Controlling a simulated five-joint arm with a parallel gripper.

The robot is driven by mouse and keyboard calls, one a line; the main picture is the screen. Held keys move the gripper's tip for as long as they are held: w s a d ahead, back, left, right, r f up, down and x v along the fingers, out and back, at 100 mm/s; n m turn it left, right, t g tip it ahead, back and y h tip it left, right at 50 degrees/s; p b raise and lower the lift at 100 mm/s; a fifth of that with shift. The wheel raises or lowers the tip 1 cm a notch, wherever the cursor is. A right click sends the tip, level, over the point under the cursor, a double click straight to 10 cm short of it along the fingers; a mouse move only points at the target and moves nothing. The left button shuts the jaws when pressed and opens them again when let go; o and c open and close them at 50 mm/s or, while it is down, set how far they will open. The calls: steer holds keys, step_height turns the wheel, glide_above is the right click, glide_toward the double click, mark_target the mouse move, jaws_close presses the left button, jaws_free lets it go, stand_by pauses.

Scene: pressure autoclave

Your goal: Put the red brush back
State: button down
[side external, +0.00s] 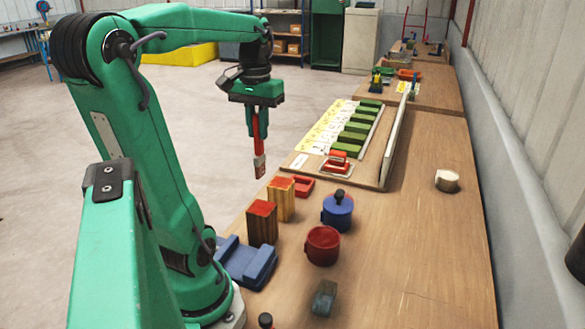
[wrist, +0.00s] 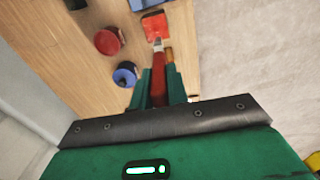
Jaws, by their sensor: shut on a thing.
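My gripper (side external: 256,112) is shut on the red brush (side external: 259,150) and holds it upright, bristle end down, in the air beyond the table's left edge. The brush has a red handle and a pale metal collar. In the wrist view, the red handle (wrist: 158,75) runs between the green fingers, with the collar beyond them. A red pot (side external: 323,246) stands open on the table. A blue pot (side external: 338,213) with a black knob stands behind it. A small red holder (side external: 303,187) lies near the left edge, and a blue holder (side external: 247,262) lies nearer my base.
Two wooden blocks with red tops (side external: 262,222) (side external: 281,199) stand by the table's left edge. A board with several green blocks (side external: 357,128) and a red item (side external: 336,162) lies beyond. A dark small block (side external: 324,298) and a white cup (side external: 447,180) stand apart. The table's right side is largely clear.

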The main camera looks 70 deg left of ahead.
steer(key=w+d+m, duration=0.2)
steer(key=d+m, duration=0.3)
steer(key=d, duration=0.4)
steer(key=w+d+m, duration=0.3)
steer(key=d+m, duration=0.1)
steer(key=d, duration=0.6)
steer(key=s+d+f+m, duration=0.1)
steer(key=s+d+m, duration=0.3)
steer(key=d, duration=0.3)
steer(key=s+d+f+m, duration=0.1)
steer(key=s+d+m, duration=0.3)
steer(key=d, duration=0.3)
steer(key=shift+s+d+m, duration=0.2)
steer(key=shift+d+m, duration=0.2)
steer(key=shift+f, duration=0.1)
steer(key=w+a+f, duration=0.7)
steer(key=w+a, duration=0.1)
steer(key=shift+w, duration=0.15)
steer(key=shift+a, duration=0.1)
